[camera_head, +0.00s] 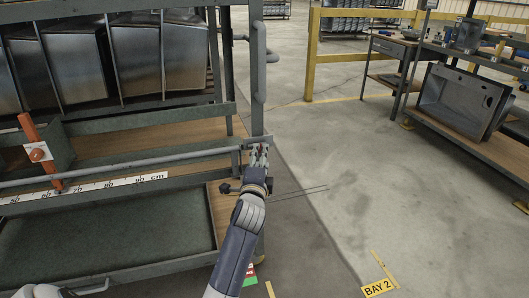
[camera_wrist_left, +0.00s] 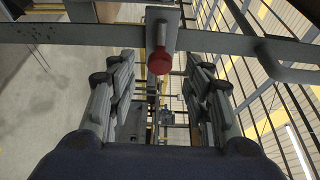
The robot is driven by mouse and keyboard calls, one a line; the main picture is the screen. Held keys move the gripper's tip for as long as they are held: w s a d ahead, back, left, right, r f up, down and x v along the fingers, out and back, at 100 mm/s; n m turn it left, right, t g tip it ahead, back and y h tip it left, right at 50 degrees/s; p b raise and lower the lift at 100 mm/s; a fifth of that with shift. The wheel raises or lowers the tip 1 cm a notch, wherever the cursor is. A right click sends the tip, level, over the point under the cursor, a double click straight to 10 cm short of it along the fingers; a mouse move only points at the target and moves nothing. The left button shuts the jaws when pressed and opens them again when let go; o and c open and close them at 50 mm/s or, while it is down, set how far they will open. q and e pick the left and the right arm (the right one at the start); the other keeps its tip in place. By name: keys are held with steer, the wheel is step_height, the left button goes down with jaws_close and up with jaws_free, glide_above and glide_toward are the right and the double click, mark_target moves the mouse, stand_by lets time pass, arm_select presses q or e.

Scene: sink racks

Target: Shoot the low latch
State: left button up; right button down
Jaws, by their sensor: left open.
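The latch shows in the left wrist view as a short metal bolt with a red knob (camera_wrist_left: 160,62), on a plate (camera_wrist_left: 163,24) of a flat grey rail. In the head view my left gripper (camera_head: 257,160) is at the rack's near right corner post, at the end of the long round bar, and mostly covers the latch. In the left wrist view my left gripper (camera_wrist_left: 160,95) is open, its fingers well apart on either side of the knob. The knob lies ahead between them, with no clear contact. My right gripper is not in view.
The rack holds a row of steel sinks (camera_head: 80,65). An orange handle (camera_head: 35,145) stands by a white centimetre scale (camera_head: 85,190), above a dark lower tray (camera_head: 110,235). Open concrete floor (camera_head: 340,150) lies to the right, with a BAY 2 sign (camera_head: 378,288) and a workbench (camera_head: 465,140).

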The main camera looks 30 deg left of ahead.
arm_select(q)
steer(key=shift+b+x, duration=0.4)
steer(key=shift+x, duration=2.35)
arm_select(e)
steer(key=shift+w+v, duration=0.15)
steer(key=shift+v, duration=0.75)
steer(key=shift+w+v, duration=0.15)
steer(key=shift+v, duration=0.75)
arm_select(q)
steer(key=shift+c, duration=0.6)
jaws_close()
